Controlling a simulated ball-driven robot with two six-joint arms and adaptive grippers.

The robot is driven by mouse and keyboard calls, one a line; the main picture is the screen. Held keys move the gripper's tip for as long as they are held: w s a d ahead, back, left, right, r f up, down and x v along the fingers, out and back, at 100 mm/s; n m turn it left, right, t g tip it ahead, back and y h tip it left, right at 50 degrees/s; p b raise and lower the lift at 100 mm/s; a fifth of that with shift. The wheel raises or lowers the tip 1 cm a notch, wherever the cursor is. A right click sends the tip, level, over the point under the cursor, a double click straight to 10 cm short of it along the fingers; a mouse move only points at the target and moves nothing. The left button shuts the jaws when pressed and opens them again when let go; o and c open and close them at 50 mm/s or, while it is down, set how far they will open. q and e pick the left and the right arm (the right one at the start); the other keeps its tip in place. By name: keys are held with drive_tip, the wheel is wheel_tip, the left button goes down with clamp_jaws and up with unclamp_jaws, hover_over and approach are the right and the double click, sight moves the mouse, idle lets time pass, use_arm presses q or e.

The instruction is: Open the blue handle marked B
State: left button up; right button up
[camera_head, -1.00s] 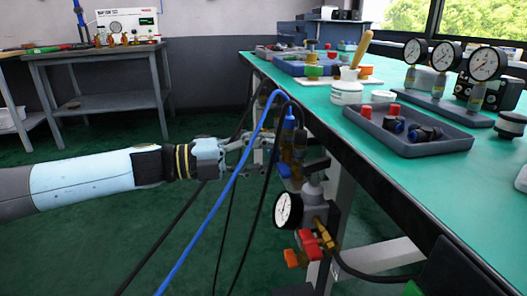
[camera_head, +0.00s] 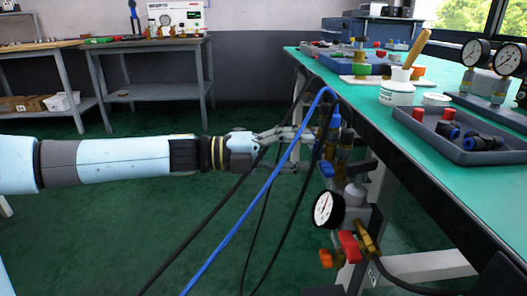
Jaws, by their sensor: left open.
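The blue handle (camera_head: 327,168) is a small blue piece low on the brass valve assembly beside the bench's near edge. The letter B cannot be read at this size. My left gripper (camera_head: 308,149) comes in from the left with its fingers spread and pointing right, just left of and slightly above the blue handle. I cannot tell whether a finger touches it. A blue hose and dark cables cross in front of the fingers and hide part of them and of the valve. My right gripper is not in view.
A pressure gauge (camera_head: 328,209), a red handle (camera_head: 350,246) and an orange handle (camera_head: 326,258) sit below on the same assembly. The blue hose (camera_head: 262,192) hangs across my gripper. The green bench (camera_head: 420,134) with a grey parts tray (camera_head: 466,152) stands right. The floor left is clear.

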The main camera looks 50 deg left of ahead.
use_arm(q)
drive_tip(key=v, duration=1)
drive_tip(key=shift+s, duration=0.2)
drive_tip(key=shift+a, duration=0.1)
